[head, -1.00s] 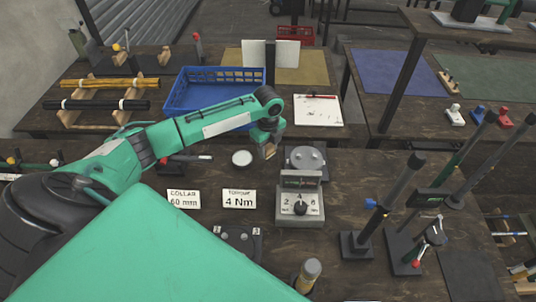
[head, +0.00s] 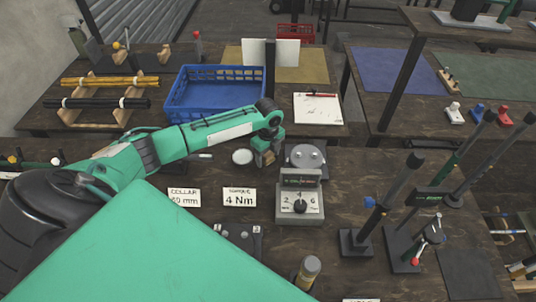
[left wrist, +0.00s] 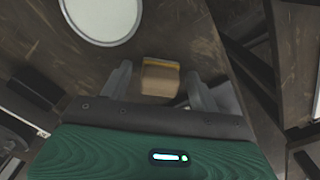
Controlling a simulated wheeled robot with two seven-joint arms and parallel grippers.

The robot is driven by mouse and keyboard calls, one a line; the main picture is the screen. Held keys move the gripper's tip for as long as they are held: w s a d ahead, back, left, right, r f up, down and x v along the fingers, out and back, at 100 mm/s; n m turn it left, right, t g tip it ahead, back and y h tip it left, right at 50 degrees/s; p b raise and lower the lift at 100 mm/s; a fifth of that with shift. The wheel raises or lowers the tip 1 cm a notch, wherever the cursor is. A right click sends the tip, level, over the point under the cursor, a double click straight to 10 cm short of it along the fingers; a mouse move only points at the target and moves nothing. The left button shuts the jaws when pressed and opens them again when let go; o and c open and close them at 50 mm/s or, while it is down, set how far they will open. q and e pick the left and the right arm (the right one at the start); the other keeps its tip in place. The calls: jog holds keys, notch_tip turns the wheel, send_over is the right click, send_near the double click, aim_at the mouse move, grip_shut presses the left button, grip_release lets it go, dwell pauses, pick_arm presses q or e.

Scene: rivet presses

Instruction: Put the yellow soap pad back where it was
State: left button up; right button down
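A small tan block with a yellow edge, which looks like the soap pad (left wrist: 161,78), lies between the fingers of my left gripper (left wrist: 158,72) in the left wrist view. A gap shows between the left finger and the block, so the fingers look open around it. In the head view the block (head: 267,158) is at the tip of my left gripper (head: 270,148), between a white round disc and a grey round fixture. The arm hides part of it. I cannot tell whether it touches the bench. My right gripper is not in view.
The white disc (head: 242,157) is just left of the gripper, the grey fixture (head: 306,157) just right. A torque tester (head: 300,203) stands in front. A blue crate (head: 212,90) is behind; upright tools (head: 365,215) stand to the right.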

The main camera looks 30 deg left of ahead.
aim_at(268, 153)
pick_arm(q)
notch_tip(268, 153, up, 12)
jog(key=b, duration=0.1)
jog(key=shift+r+b, duration=0.2)
jog(key=shift+b, duration=0.1)
jog(key=shift+s+f, duration=0.1)
dwell(0.6)
